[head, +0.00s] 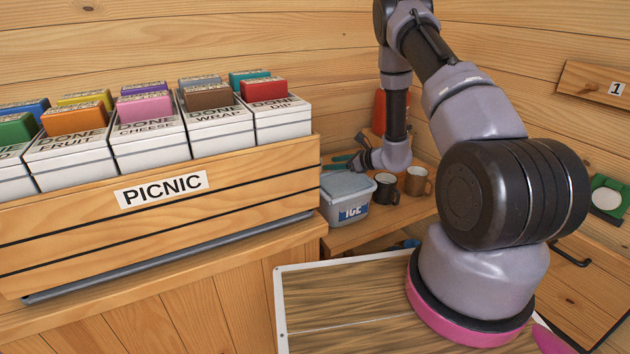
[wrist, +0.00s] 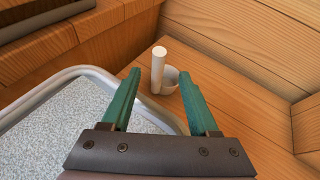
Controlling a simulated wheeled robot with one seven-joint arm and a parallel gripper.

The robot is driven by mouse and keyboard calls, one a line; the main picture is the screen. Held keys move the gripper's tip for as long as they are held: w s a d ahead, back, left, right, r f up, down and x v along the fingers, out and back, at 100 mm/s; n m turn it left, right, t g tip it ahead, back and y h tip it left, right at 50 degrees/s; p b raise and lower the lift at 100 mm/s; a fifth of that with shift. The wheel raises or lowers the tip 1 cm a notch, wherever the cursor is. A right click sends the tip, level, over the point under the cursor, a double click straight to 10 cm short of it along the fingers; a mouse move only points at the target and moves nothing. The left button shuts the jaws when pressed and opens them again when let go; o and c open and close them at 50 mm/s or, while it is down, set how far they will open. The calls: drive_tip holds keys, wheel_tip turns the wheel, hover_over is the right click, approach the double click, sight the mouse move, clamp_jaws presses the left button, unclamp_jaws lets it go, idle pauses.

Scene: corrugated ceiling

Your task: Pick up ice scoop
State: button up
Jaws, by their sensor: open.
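A small white object (wrist: 158,70), which looks like the ice scoop, stands on the wooden shelf in the wrist view. It has an upright round handle and a short cup-like part at its right. My gripper (wrist: 160,80) has two green fingers, spread apart with nothing between them. In the picture the scoop shows between and beyond the fingertips. In the head view my gripper (head: 342,163) is above the back of the ice box (head: 345,190). The scoop cannot be made out there, possibly hidden behind the box or arm.
The ice box's grey speckled lid (wrist: 60,125) with a raised rim lies close at the left in the wrist view. A black mug (head: 385,188) and a brown mug (head: 418,181) stand right of the box. The picnic crate (head: 100,225) is at the left. Wooden walls bound the corner.

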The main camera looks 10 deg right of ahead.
drive_tip(key=x, duration=0.4)
drive_tip(key=shift+w+a, duration=0.1)
drive_tip(key=shift+a, duration=0.25)
clamp_jaws()
drive_tip(key=shift+r, duration=0.1)
idle(0.9)
